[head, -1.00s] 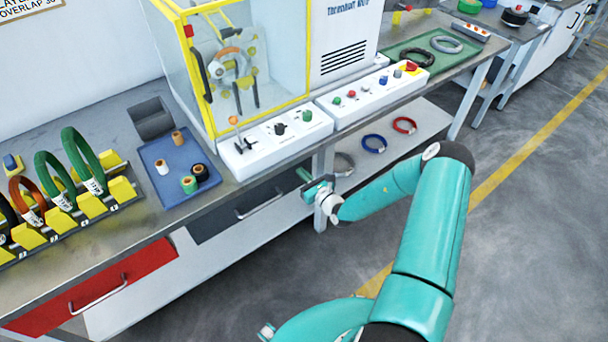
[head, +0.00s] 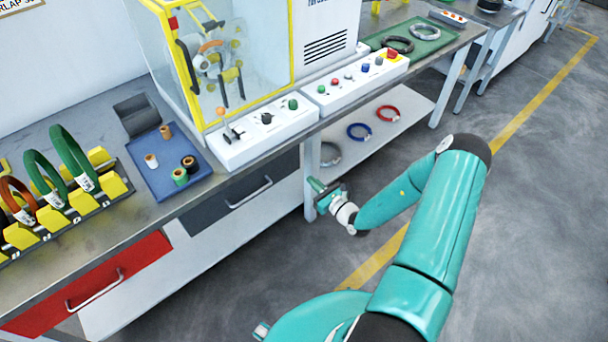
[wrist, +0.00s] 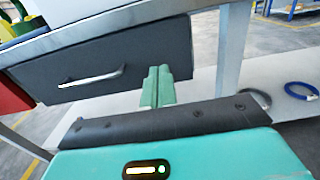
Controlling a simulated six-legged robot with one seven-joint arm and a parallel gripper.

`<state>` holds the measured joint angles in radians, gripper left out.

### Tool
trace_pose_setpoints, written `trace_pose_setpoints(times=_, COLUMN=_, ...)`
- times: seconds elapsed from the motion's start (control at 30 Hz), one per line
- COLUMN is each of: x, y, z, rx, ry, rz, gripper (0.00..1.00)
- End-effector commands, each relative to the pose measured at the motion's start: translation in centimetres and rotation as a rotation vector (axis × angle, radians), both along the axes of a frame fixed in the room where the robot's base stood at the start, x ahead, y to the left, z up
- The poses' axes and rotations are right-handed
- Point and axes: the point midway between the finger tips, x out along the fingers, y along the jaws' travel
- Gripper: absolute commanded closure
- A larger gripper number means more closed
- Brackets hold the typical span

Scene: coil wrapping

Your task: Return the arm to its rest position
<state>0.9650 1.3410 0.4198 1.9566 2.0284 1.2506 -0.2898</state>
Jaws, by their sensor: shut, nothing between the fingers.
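My gripper (head: 318,187) is in front of the bench, below the tabletop edge and beside a table leg, at the end of my bent teal arm. In the wrist view its two green fingers (wrist: 157,87) are together with nothing between them. Behind them is the dark grey drawer (wrist: 105,65) with a metal handle. The gripper looks clear of the bench, though the exact gap is hard to tell.
The bench top (head: 120,205) carries a rack of coils (head: 75,205), a blue tray of tape rolls (head: 165,187) and a yellow-framed wrapping machine (head: 200,60). A lower shelf (head: 415,100) holds several coils. The floor (head: 540,200) at right is open.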

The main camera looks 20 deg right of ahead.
Motion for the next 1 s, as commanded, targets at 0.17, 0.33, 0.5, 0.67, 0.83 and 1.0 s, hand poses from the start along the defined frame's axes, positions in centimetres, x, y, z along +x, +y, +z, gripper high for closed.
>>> trace_pose_setpoints(times=0.17, x=-1.8, y=-0.7, z=0.0, rx=-0.001, ry=-0.001, rz=-0.001, gripper=1.00)
trace_pose_setpoints(times=0.33, x=-2.2, y=-0.7, z=0.0, rx=0.000, ry=0.000, rz=-0.001, gripper=1.00)
trace_pose_setpoints(times=0.5, x=-2.2, y=-0.5, z=0.4, rx=-0.010, ry=-0.005, rz=0.015, gripper=1.00)
trace_pose_setpoints(times=0.67, x=-1.9, y=1.5, z=3.6, rx=-0.095, ry=-0.042, rz=0.149, gripper=1.00)
trace_pose_setpoints(times=0.83, x=-2.4, y=5.3, z=8.8, rx=-0.259, ry=-0.098, rz=0.398, gripper=1.00)
trace_pose_setpoints(times=1.0, x=-3.9, y=9.0, z=13.4, rx=-0.438, ry=-0.147, rz=0.643, gripper=1.00)
